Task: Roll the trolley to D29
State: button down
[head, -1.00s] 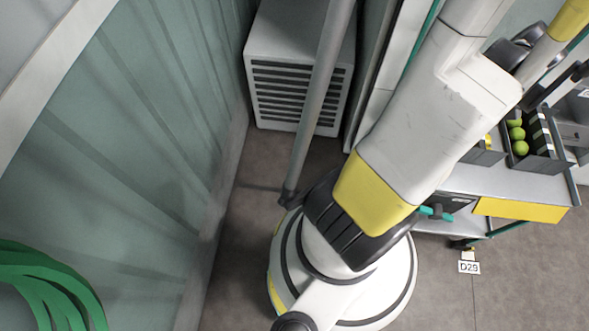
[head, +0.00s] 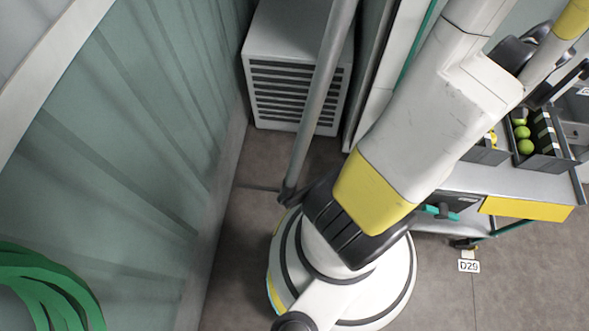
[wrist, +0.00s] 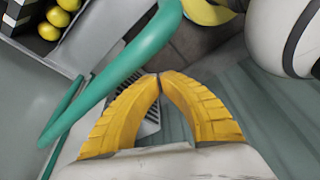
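The trolley (head: 525,186) stands at the right of the head view, with a grey top, a yellow front panel and teal tubing. The white floor label D29 (head: 469,266) lies just in front of its near caster. In the wrist view, a teal bar (wrist: 120,72), seemingly the trolley's handle, crosses diagonally beside my gripper (wrist: 158,76). The yellow fingers meet at their tips with no object visible between them. The bar passes outside the fingers; whether it touches them I cannot tell. My gripper is out of the head view.
Dark crates (head: 545,157) with green and yellow tomatoes sit on the trolley. A grey-green wall (head: 130,150) runs along the left, with a green coiled hose (head: 45,290). A white vented unit (head: 298,75) stands at the back.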

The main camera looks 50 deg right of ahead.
notch_tip(320, 180, up, 10)
jog(key=w+p, duration=0.1)
jog(key=p, duration=0.7)
jog(key=shift+a, duration=0.4)
